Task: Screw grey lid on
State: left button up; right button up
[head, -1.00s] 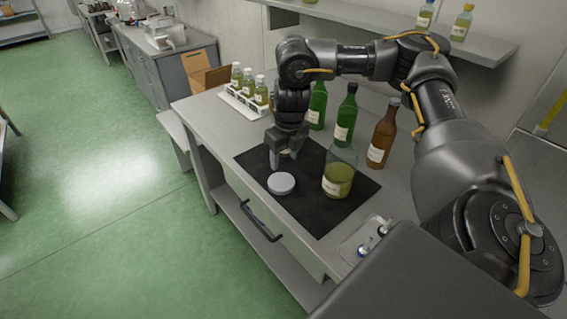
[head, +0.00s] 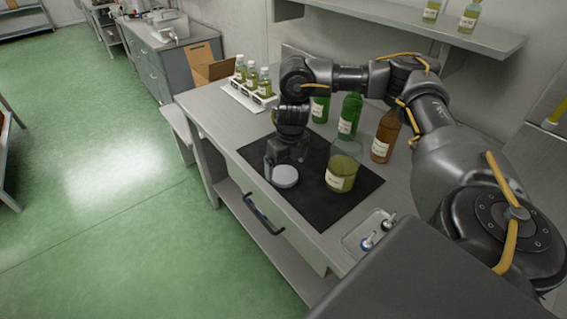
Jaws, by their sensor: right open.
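The grey lid (head: 285,176) is a round, flat disc lying on the black mat (head: 318,208). A wide clear jar (head: 341,172) with yellow-green contents and a white label stands upright on the mat, right of the lid, with no lid on its top. My right gripper (head: 284,164) points down at the lid's far edge. Its fingers are open, one at the lid's left side; whether they touch the lid I cannot tell. My left gripper is not in view.
Two green bottles (head: 349,115) and a brown bottle (head: 384,137) stand behind the mat. A white rack (head: 243,97) of several small bottles is at the back left. A small tray with fittings (head: 370,236) lies at the front right. The mat's front is clear.

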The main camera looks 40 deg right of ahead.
aim_at(284, 174)
jog(key=f, duration=0.2)
jog(key=w+f+p, duration=0.1)
jog(key=f, duration=0.1)
jog(key=shift+d, duration=0.2)
jog(key=shift+s, duration=0.1)
jog(key=c, duration=1)
